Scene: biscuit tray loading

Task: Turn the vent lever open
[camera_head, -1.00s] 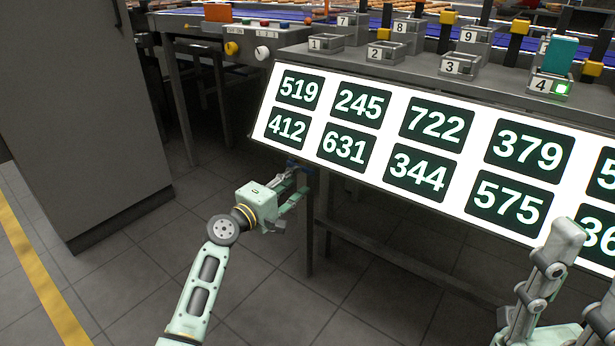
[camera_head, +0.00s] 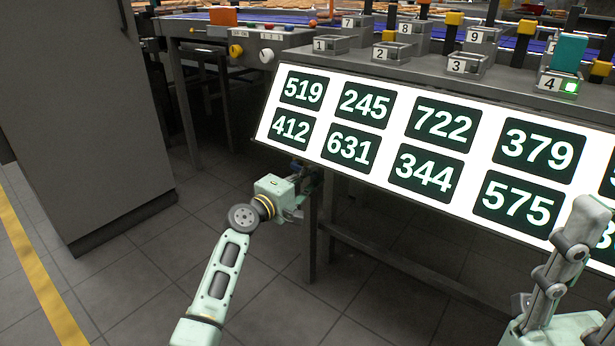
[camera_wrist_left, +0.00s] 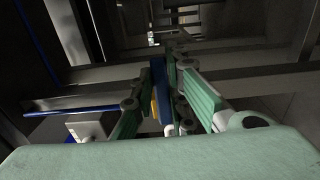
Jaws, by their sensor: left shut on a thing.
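My left gripper (camera_head: 304,180) reaches under the left end of the number board in the head view, beside a table leg. In the left wrist view, its two green fingers (camera_wrist_left: 170,92) are closed around a slim blue bar (camera_wrist_left: 158,88), which looks like the vent lever's handle. A small yellow part shows beside the bar. The fingers hide much of the lever in the head view, and its pivot is not clear. Part of my right gripper (camera_head: 572,250) shows at the lower right, cut off by the picture edge; I cannot tell its opening.
The white number board (camera_head: 390,120) slopes just above my left gripper. Table legs (camera_head: 323,235) stand close by. A grey cabinet (camera_head: 85,120) is at the left. Numbered holders (camera_head: 393,54) and a control box with knobs (camera_head: 252,50) are above. The floor before the table is clear.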

